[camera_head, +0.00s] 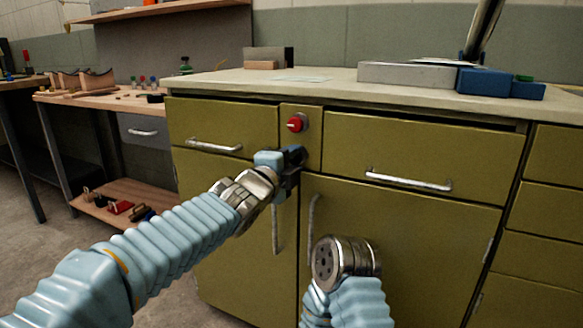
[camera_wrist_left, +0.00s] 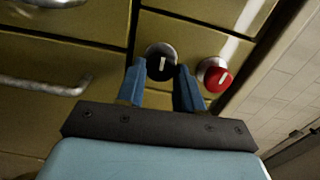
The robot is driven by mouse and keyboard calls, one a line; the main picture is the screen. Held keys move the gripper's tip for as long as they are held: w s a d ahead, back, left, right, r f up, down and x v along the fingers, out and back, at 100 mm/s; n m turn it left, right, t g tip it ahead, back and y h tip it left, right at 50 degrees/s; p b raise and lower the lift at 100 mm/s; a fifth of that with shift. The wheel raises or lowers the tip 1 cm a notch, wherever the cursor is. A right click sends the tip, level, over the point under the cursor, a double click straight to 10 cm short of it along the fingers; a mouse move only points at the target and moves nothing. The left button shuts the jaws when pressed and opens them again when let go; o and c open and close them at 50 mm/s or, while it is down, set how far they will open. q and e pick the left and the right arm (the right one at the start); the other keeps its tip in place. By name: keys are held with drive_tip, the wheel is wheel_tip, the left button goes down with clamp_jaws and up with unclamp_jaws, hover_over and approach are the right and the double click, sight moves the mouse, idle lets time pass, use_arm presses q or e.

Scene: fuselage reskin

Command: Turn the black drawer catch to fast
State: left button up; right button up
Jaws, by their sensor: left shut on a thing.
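The black drawer catch (camera_wrist_left: 160,64) is a round knob with a white mark on a silver ring, in the upper middle of the left wrist view. Its mark runs roughly up and down in that view. My left gripper (camera_wrist_left: 160,82) has its blue fingers on either side of the knob and is shut on it. In the head view my left gripper (camera_head: 291,160) is at the narrow panel between two drawers and hides the catch. My right gripper is not seen; only part of my right arm shows at the lower middle.
A red knob (camera_head: 297,122) sits just above the catch and shows beside it in the left wrist view (camera_wrist_left: 215,75). Drawer handles (camera_head: 410,180) and vertical door handles (camera_head: 313,215) stick out of the olive cabinet. Blue blocks (camera_head: 486,82) lie on the worktop.

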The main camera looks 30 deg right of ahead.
use_arm(q)
drive_tip(key=shift+m, duration=0.4)
drive_tip(key=o, duration=1)
drive_tip(key=shift+s+a+b, duration=0.3)
drive_tip(key=shift+b, duration=0.1)
drive_tip(key=b+v, duration=0.2)
drive_tip(key=v, duration=1.1)
